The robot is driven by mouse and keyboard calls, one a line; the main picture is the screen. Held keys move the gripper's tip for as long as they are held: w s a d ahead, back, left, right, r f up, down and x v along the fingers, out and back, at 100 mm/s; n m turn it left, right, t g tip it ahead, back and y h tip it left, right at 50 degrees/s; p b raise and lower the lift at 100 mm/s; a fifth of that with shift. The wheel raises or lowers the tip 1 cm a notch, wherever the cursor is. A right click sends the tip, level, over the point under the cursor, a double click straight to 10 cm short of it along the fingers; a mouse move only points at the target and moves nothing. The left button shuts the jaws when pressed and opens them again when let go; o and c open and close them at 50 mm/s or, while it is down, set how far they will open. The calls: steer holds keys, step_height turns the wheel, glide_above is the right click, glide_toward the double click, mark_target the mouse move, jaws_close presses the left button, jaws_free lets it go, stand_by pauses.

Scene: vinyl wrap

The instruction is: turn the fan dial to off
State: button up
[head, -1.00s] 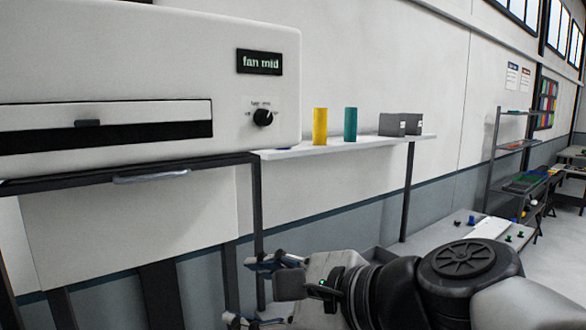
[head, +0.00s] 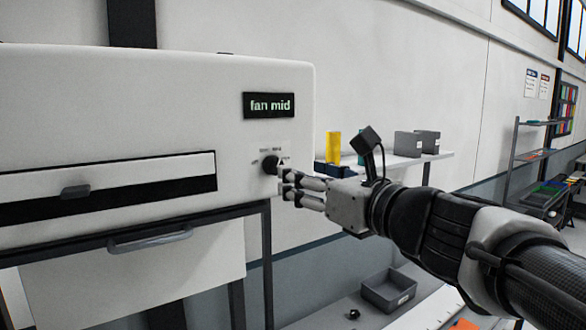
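The fan dial (head: 270,165) is a small black knob on the right part of the white machine's front. The black display (head: 269,105) above it reads "fan mid". The knob's pointer is too small to read. My gripper (head: 286,184) is just right of and slightly below the dial, its fingers pointing left at the machine front. The two fingers show a narrow gap with nothing seen between them. Whether a fingertip touches the dial cannot be told.
The white machine (head: 200,80) has a slot with a handled flap and a grey bar handle (head: 150,240) below. A grey bin (head: 388,291) is lower down.

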mark_target(274, 166)
steer(key=x, duration=0.8)
steer(key=shift+a+p, duration=0.2)
steer(key=shift+p, duration=0.1)
steer(key=shift+w, duration=0.1)
steer(key=shift+c, duration=0.6)
steer(key=c, duration=1)
